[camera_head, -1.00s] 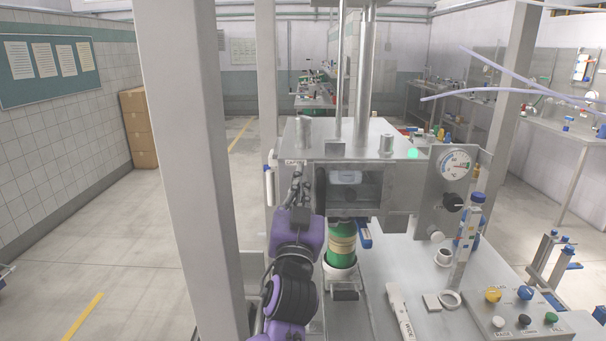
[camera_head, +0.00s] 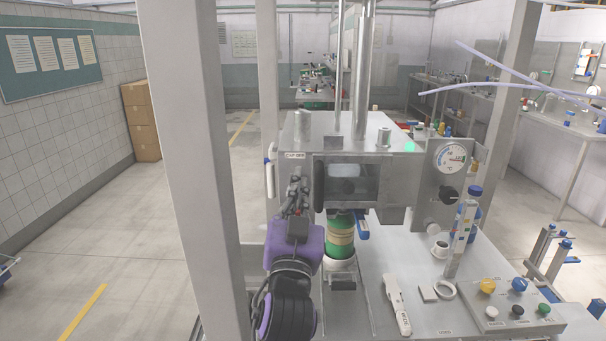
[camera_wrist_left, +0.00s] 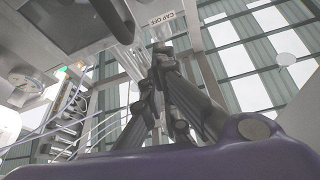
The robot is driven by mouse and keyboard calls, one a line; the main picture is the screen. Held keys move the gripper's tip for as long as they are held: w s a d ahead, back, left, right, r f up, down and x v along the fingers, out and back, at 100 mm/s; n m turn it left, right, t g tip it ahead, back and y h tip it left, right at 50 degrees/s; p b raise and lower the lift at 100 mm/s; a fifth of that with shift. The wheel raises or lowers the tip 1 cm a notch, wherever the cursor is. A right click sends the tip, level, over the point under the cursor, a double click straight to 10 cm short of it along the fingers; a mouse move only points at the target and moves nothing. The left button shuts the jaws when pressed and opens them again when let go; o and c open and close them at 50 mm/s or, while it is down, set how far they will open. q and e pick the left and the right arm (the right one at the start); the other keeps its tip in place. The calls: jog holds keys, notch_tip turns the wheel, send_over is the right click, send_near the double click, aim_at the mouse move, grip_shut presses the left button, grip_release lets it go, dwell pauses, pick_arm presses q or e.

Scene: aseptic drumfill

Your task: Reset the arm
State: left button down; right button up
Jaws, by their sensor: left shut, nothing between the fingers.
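My left arm comes up from the bottom of the head view, with a purple wrist. My left gripper (camera_head: 297,197) points up just left of the filling chamber's window and in front of the machine's steel face. It is shut and empty. In the left wrist view the gripper (camera_wrist_left: 163,58) shows dark fingers closed together, pointing up below the "CAP OFF" label (camera_wrist_left: 157,19). The gripper looks apart from the machine, though the exact gap is hard to tell. My right gripper does not show.
The filling machine (camera_head: 350,140) stands ahead, with a green drum (camera_head: 341,238) under it. A steel post (camera_head: 190,150) stands close on the left. The floor at left is open.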

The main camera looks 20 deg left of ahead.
pick_arm(q)
jog(key=s+d+f+m+g+h, duration=0.1)
jog(key=s+f+g+h, duration=0.2)
jog(key=f, duration=1.1)
jog(key=s+d+f+m+g+h, duration=0.1)
jog(key=s+d+f+g+h, duration=0.3)
jog(key=f, duration=1.1)
jog(key=s+a+f+g+y+p, duration=0.1)
jog(key=s+a+f+g, duration=0.2)
jog(key=s+f, duration=0.8)
jog(key=s+a+f+n+g+y+p, duration=0.1)
jog(key=s+a+f+g, duration=0.2)
jog(key=s+f, duration=0.9)
jog(key=s+a, duration=0.1)
jog(key=s, duration=0.7)
jog(key=shift+a, duration=0.15)
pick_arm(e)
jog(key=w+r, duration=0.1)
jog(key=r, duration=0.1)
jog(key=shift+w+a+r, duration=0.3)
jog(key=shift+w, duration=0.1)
